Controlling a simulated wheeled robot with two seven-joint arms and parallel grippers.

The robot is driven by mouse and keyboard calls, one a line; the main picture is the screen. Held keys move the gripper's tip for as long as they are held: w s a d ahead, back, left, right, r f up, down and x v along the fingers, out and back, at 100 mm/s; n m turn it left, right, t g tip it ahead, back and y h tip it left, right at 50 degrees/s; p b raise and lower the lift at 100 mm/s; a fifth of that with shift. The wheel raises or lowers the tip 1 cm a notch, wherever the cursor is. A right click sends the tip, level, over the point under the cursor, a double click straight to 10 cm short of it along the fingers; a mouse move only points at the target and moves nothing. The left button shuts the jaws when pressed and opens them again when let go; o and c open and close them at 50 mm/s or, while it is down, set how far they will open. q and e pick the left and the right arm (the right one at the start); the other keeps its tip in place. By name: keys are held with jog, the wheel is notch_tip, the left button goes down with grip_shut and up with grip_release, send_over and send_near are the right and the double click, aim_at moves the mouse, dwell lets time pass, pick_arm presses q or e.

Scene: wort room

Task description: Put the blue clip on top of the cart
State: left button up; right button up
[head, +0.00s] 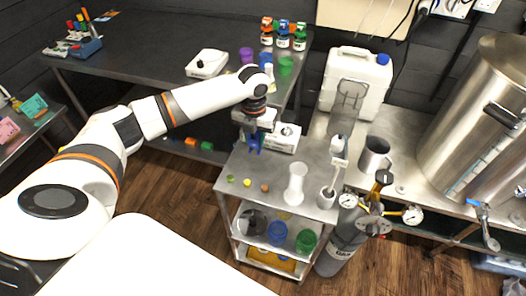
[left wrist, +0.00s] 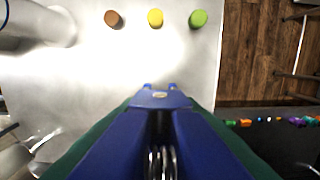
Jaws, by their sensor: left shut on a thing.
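The blue clip (head: 254,144) is in the jaws of my left gripper (head: 256,126), over the back left part of the cart's top (head: 234,161). It fills the lower middle of the left wrist view (left wrist: 160,101), with the pale cart top (left wrist: 75,100) behind it. I cannot tell whether the clip touches the top. My left gripper is shut on it; dark green edges show on both sides of the clip in the wrist view. My right gripper is not in view.
On the cart top stand a green stopper (head: 230,178), a yellow one (head: 247,183), a brown one (head: 265,188), a white device (head: 285,138) and a white flask (head: 296,184). A gas cylinder (head: 343,243) stands right of the cart. Bare top lies around the stoppers.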

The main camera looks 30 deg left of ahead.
aim_at(255, 141)
pick_arm(q)
jog(key=shift+f, duration=2.6)
jog(key=shift+f, duration=0.1)
jog(key=o, duration=1)
notch_tip(255, 141, up, 12)
jog(key=shift+r+b, duration=0.15)
jog(key=shift+b, duration=0.45)
